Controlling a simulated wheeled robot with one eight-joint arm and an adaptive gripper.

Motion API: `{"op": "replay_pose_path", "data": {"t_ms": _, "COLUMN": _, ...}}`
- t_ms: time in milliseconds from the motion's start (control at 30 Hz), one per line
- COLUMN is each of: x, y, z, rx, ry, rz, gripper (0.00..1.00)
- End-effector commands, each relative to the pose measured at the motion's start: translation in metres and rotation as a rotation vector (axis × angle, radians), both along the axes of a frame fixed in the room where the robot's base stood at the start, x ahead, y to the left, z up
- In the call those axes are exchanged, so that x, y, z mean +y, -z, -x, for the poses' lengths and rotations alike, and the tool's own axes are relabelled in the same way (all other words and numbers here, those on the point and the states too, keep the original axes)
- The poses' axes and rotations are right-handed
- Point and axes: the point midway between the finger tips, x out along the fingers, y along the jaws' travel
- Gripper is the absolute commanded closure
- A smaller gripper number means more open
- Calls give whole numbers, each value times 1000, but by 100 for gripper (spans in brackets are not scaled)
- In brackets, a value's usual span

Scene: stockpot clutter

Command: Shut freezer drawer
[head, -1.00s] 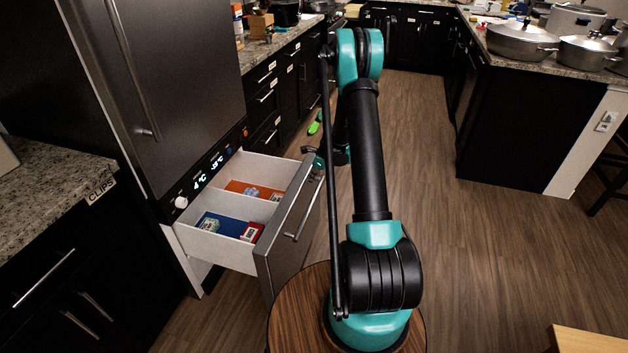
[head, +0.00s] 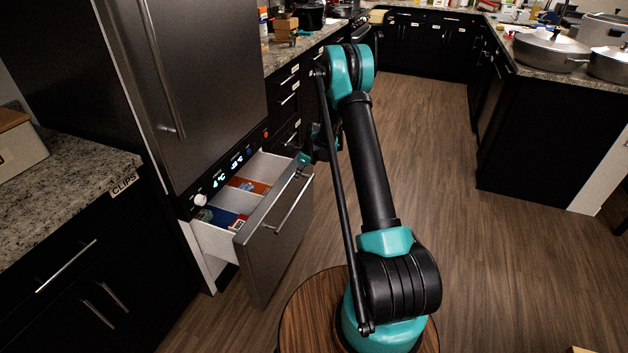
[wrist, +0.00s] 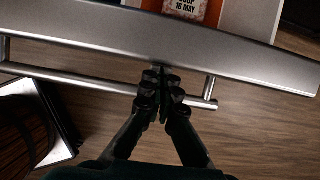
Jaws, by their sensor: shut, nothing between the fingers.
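The freezer drawer (head: 278,247) stands partly open at the bottom of the steel fridge. Its white inside holds blue and orange-red packs. Its bar handle (head: 290,205) runs along the front. In the wrist view the drawer front (wrist: 235,60) crosses the picture, with the handle (wrist: 70,80) below it. My gripper (wrist: 162,75) is shut and empty, its fingertips at the drawer front's edge near one end of the handle; I cannot tell if they touch. In the head view my gripper (head: 304,160) is at the drawer's far top corner, partly hidden by my arm.
A control panel with a white knob (head: 200,199) sits above the drawer. A granite counter (head: 70,190) stands at the left. An island with pots (head: 548,50) stands at the right. The wood floor (head: 430,150) between is clear.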

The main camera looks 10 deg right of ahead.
Motion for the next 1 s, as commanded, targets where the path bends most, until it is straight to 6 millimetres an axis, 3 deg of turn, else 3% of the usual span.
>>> {"op": "replay_pose_path", "data": {"t_ms": 200, "x": 56, "y": 0, "z": -31, "rx": 0, "ry": -4, "rz": 0, "gripper": 100}}
{"op": "replay_pose_path", "data": {"t_ms": 500, "x": 120, "y": 0, "z": -69, "rx": 0, "ry": -2, "rz": 0, "gripper": 100}}
{"op": "replay_pose_path", "data": {"t_ms": 733, "x": 152, "y": 0, "z": -88, "rx": -1, "ry": -1, "rz": 2, "gripper": 100}}
{"op": "replay_pose_path", "data": {"t_ms": 1000, "x": 168, "y": 0, "z": -97, "rx": 0, "ry": 1, "rz": 1, "gripper": 100}}
